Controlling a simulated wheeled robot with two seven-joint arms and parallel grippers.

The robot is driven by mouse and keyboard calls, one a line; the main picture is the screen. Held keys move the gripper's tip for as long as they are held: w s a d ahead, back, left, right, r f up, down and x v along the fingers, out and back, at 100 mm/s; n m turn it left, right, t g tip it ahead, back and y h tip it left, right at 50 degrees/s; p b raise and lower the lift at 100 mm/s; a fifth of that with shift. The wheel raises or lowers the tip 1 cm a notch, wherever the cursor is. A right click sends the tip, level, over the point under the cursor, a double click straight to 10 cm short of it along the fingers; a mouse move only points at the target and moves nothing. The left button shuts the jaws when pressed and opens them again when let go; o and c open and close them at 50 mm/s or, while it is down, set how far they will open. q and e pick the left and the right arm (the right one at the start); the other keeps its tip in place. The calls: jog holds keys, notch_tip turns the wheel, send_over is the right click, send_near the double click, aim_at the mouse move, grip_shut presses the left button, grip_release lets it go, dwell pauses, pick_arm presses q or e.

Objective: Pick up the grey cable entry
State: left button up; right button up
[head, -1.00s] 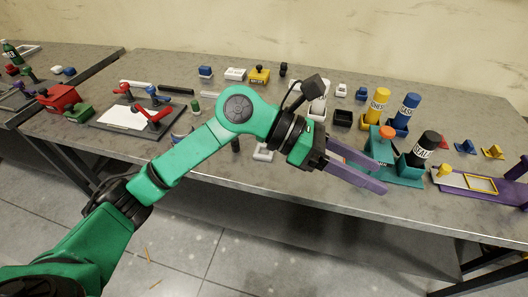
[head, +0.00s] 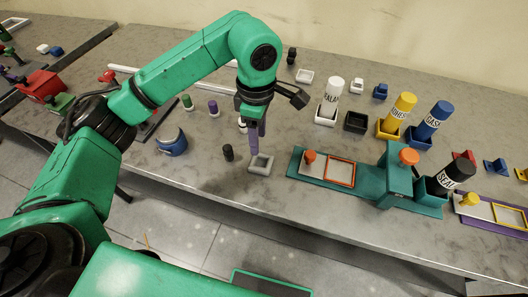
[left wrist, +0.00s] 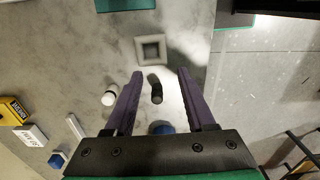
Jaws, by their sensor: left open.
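The grey cable entry (head: 261,164) is a small square frame with a square opening, lying flat near the front edge of the bench. In the left wrist view the cable entry (left wrist: 151,49) lies beyond the fingertips, slightly left of the middle between them. My left gripper (head: 256,140) points down with purple fingers, behind and above the cable entry in the head view. In the left wrist view its fingers (left wrist: 160,72) are apart with nothing held. A short black cylinder (left wrist: 156,90) shows between the fingers there. My right gripper is not in view.
The black cylinder (head: 228,152) stands just left of the cable entry. A teal fixture (head: 292,166) with an orange-framed plate is close on the right. A blue part (head: 172,145) and a purple cylinder (head: 213,108) stand to the left.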

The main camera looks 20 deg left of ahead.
aim_at(259, 168)
pick_arm(q)
jog(key=f+p, duration=0.1)
jog(key=f, duration=0.1)
jog(key=s+f, duration=0.1)
jog(key=f, duration=0.2)
jog(key=shift+s+f+p, duration=0.1)
jog(key=shift+f+p, duration=0.05)
jog(key=shift+p, duration=0.2)
jog(key=f+p, duration=0.2)
jog(key=f, duration=0.1)
jog(key=f+p, duration=0.1)
jog(key=f, duration=0.1)
jog(key=shift+w+f, duration=0.25)
jog(key=shift+w, duration=0.05)
jog(key=shift+f, duration=0.25)
jog(key=shift+s, duration=0.1)
jog(key=shift+c, duration=0.6)
grip_shut()
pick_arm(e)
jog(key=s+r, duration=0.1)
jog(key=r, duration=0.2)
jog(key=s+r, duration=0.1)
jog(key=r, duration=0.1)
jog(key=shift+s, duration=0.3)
